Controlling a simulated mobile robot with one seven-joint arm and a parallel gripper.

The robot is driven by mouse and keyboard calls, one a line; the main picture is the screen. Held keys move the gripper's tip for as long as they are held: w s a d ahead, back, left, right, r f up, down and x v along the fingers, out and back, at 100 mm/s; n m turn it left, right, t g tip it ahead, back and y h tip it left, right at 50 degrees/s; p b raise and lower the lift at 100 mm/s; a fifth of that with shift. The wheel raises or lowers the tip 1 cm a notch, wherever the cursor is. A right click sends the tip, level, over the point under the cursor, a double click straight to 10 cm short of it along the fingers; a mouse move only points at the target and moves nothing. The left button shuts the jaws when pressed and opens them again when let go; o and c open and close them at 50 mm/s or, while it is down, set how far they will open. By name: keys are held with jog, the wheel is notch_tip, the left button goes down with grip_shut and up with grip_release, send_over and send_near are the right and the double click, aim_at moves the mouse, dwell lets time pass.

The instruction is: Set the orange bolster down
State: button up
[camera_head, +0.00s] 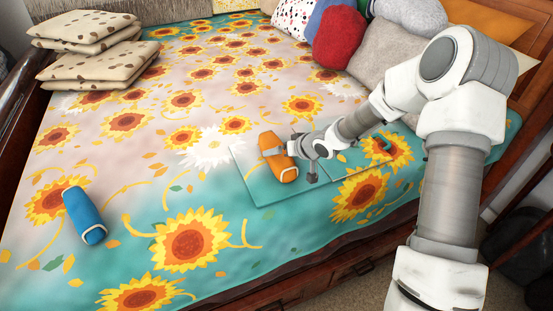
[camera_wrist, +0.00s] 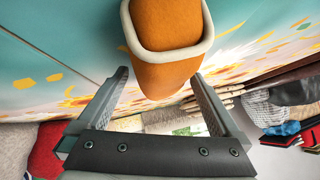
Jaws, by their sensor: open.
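The orange bolster (camera_head: 284,172) with a pale-trimmed end rests on the bed, at the left part of a flat teal rectangle (camera_head: 262,193). In the wrist view the bolster (camera_wrist: 168,38) is large at top middle, its near end reaching down between the fingers. My gripper (camera_head: 287,152) is at the bolster, partly covering it in the head view. In the wrist view my gripper (camera_wrist: 160,76) is open, one finger on each side, with a visible gap at the left finger. The bolster's underside is hidden.
A blue bolster (camera_head: 84,215) lies at the left on the sunflower bedcover (camera_head: 120,180). Spotted cushions (camera_head: 95,62) are stacked at the far left. A red pillow (camera_head: 339,38) and a grey pillow (camera_head: 372,68) sit at the back right. The middle of the bed is clear.

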jog(key=shift+x, duration=0.95)
jog(key=shift+r, duration=0.1)
jog(key=shift+c, duration=0.3)
jog(key=c, duration=1.4)
